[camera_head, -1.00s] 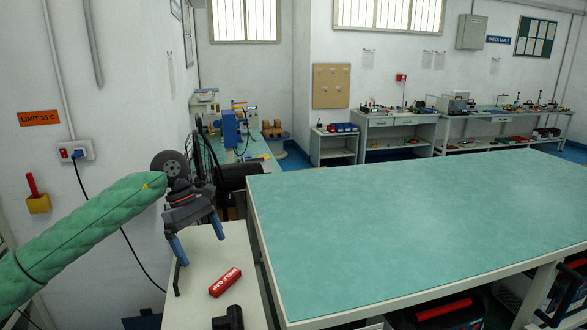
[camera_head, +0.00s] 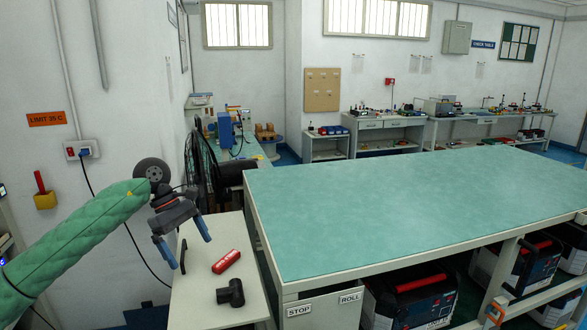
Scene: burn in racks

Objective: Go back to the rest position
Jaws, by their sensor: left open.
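My left arm, in a green quilted sleeve, comes in from the left in the head view. Its gripper (camera_head: 184,246) has two blue fingers spread apart with nothing between them. It hangs over the left part of a small white table (camera_head: 240,290), left of a red box (camera_head: 226,261). A black T-shaped part (camera_head: 231,293) lies nearer on the same table. My right gripper does not show, apart from what may be an orange and grey piece at the lower right edge that I cannot identify.
A large bench with a green top (camera_head: 400,210) fills the middle and right. Tool cases (camera_head: 410,296) sit beneath it. A dark fan (camera_head: 204,170) stands behind my left arm. A wall socket (camera_head: 82,150) with a cable is at the left. Workbenches line the far wall.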

